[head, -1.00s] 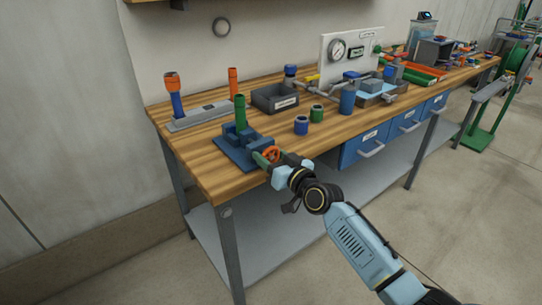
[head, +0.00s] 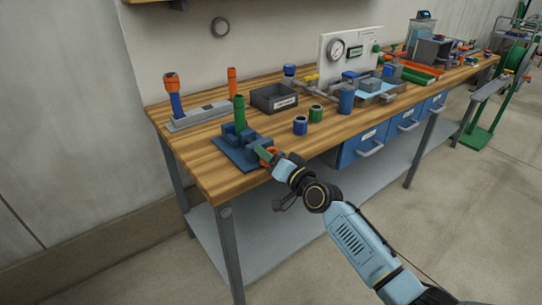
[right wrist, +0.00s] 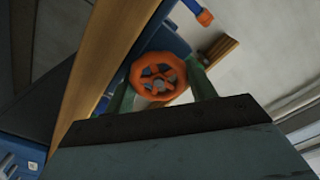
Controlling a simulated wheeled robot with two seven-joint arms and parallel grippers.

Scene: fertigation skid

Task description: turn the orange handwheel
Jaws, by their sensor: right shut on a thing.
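The orange handwheel (right wrist: 137,75) has a spoked face and sits at the front edge of the blue vise-like fixture (head: 232,152) on the wooden bench. In the head view only a little of the handwheel (head: 271,149) shows past my gripper. My right gripper (head: 266,156) reaches it from the front of the bench and is shut on it. In the right wrist view the two green fingers of the gripper (right wrist: 160,84) stand on either side of the wheel's rim. My left gripper is not in view.
A green-handled upright (head: 239,110) rises from the fixture. Blue and green cups (head: 300,125) stand to the right, and a dark bin (head: 275,98) is behind. A grey block with an orange-topped blue post (head: 175,100) is at the back left. Bare wood lies front left.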

